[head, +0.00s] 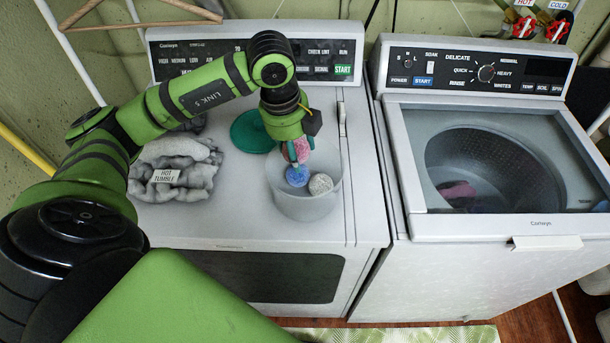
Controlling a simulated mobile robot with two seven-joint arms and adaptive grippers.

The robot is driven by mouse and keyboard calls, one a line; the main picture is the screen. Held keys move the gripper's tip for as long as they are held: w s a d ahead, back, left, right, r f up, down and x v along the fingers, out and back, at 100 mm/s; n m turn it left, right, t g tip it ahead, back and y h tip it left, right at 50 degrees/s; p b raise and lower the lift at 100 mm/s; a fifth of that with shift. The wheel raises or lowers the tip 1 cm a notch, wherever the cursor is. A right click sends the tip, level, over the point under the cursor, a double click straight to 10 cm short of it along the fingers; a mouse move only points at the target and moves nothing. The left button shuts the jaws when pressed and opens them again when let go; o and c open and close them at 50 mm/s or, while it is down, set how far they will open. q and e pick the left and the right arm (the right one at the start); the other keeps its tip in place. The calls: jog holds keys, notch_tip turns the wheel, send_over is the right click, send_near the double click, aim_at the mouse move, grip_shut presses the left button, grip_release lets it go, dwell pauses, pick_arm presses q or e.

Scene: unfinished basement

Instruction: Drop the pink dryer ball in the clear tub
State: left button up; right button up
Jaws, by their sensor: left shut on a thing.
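The clear tub (304,205) stands on top of the dryer, right of its middle. A blue ball (297,176) and a pale grey ball (321,184) lie in it. My left gripper (300,158) points down over the tub and is shut on the pink dryer ball (297,150). The pink ball is at about the tub's rim, just above the blue ball; I cannot tell if they touch. The fingers partly hide the pink ball. My right gripper is not in view.
A green round lid (254,132) lies behind and left of the tub. Grey folded cloths (178,163) with a "HOT TUMBLE" label lie at the left. An open top-loading washer (487,171) stands to the right. The dryer's front left top (200,225) is clear.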

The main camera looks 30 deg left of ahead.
pick_arm(q)
notch_tip(320, 180, down, 3)
jog(key=shift+w+a+f+b, duration=0.1)
jog(key=shift+f+b, duration=0.05)
jog(key=shift+b, duration=0.55)
jog(key=o, duration=1.2)
jog(key=r, duration=0.4)
jog(key=s+r, duration=0.1)
jog(key=r, duration=0.7)
jog(key=shift+s+a, duration=0.4)
jog(key=shift+f, duration=0.1)
